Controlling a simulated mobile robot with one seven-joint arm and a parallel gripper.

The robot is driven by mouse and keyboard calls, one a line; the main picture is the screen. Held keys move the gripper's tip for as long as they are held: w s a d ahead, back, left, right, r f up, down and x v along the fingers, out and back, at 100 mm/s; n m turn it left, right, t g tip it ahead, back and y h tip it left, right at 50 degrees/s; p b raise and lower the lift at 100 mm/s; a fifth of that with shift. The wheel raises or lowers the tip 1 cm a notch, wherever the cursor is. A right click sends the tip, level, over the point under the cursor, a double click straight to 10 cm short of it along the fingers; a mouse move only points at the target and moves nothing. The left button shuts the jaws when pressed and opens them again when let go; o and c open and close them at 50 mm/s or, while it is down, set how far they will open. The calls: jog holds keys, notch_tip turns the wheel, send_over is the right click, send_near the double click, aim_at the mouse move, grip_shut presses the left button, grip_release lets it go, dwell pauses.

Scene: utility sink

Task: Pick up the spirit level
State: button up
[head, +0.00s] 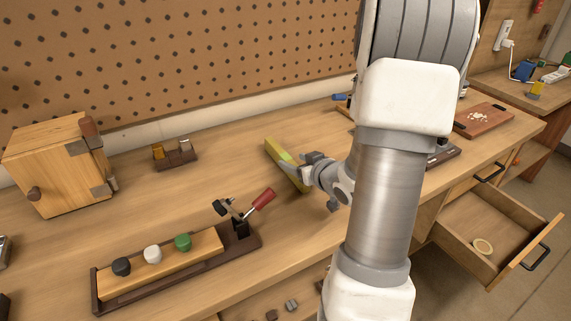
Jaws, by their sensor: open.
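The spirit level (271,148) is a yellow-green bar lying on the wooden workbench, near the middle of the head view. My gripper (290,170) is at the level, reaching in from the right, with its fingers over or beside the bar. The gripper is open. The gripper and wrist hide part of the level, and I cannot tell whether the fingers touch it.
A wooden box (52,165) stands at the left, with a small dark holder (176,156) beside it. A toggle clamp with a red handle (263,199) and a rack with knobs (160,268) lie in front. An open drawer (490,245) juts out at right.

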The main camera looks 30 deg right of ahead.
aim_at(287, 157)
jog(key=b+x, duration=0.1)
jog(key=x, duration=0.4)
jog(key=shift+w+a, duration=0.1)
jog(key=shift+w, duration=0.1)
grip_shut()
jog(key=shift+r, duration=0.1)
